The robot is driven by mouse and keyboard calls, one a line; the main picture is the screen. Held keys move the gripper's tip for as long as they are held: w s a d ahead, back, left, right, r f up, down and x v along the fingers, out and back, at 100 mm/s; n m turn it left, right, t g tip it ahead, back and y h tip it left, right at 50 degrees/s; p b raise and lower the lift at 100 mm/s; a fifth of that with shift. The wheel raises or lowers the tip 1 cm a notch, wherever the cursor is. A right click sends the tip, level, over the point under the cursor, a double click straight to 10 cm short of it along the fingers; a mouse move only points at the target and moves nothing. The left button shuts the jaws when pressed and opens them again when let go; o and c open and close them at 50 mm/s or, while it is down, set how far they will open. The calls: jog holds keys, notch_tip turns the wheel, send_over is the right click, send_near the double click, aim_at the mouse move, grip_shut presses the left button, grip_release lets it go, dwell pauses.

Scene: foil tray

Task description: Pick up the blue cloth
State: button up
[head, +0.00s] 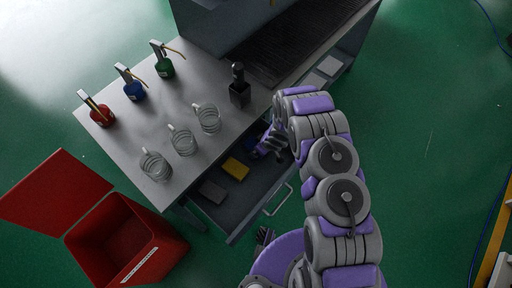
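A small dark blue patch, which looks like the blue cloth (251,144), shows in the open drawer (229,222) beside the yellow cloth. It is mostly hidden by my gripper (264,149). My gripper reaches down into the drawer from the right, right at the blue patch. Its fingers are small and dark here, so I cannot tell whether they are open or shut, or whether they touch the cloth.
A yellow cloth (235,169) and a grey one (212,191) lie in the drawer. Several glass mugs (183,142), coloured bottles (132,88) and a black container (239,92) stand on the worktop (172,108). A red bin (128,240) with its lid open stands at lower left.

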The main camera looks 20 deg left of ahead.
jog(key=shift+c, duration=0.3)
jog(key=shift+s+f, duration=0.1)
jog(key=c, duration=1)
jog(key=shift+o, duration=0.2)
jog(key=shift+r, duration=0.6)
jog(key=shift+s+a+r+p, duration=0.15)
jog(key=shift+r+p, duration=0.15)
jog(key=shift+r, duration=0.35)
jog(key=shift+s+d+r+p, duration=0.15)
jog(key=shift+r+p, duration=0.1)
jog(key=shift+r, duration=0.35)
jog(key=s+a, duration=0.2)
jog(key=s, duration=0.2)
jog(key=s+a+r, duration=0.1)
jog(key=s+a, duration=0.1)
jog(key=s, duration=0.3)
jog(key=s+a, duration=0.2)
jog(key=s, duration=0.3)
jog(key=shift+a+r+p, duration=0.15)
jog(key=shift+r+p, duration=0.05)
jog(key=shift+p, duration=0.1)
